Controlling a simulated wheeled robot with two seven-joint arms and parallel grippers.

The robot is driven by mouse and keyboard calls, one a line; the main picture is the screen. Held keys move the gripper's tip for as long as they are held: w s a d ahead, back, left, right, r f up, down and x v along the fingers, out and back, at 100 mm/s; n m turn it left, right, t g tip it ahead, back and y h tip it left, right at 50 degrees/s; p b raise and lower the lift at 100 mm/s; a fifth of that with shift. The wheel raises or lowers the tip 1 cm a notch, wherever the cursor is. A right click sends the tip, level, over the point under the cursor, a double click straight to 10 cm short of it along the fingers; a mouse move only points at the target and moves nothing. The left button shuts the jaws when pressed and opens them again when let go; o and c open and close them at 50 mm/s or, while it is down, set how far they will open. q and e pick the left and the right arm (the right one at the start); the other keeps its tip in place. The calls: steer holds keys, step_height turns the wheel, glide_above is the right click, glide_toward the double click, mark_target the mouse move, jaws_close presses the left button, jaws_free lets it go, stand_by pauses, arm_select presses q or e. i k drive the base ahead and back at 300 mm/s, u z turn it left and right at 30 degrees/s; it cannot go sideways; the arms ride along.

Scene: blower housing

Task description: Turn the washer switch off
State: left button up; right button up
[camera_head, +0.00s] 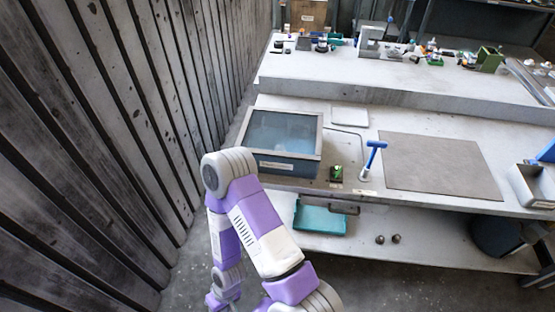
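A washer (300,169), a box with a grey-framed clear lid and blue inside, stands at the left end of the workbench. A small green box with a dark top (336,174), which may be the switch, sits on the bench just right of the washer's front corner. It is too small to tell its switch position. One of my purple and white arms rises from the bottom in front of the washer, bent at the elbow and folding back down. Neither gripper's fingers can be seen.
A grey mat (440,165) lies on the bench. A teal tray (320,218) and two small round knobs (388,239) are on the lower shelf. A plank wall (120,130) closes the left side.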

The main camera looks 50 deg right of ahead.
mark_target(338, 175)
steer(key=u, duration=0.55)
steer(key=k, duration=1)
steer(key=z, duration=0.85)
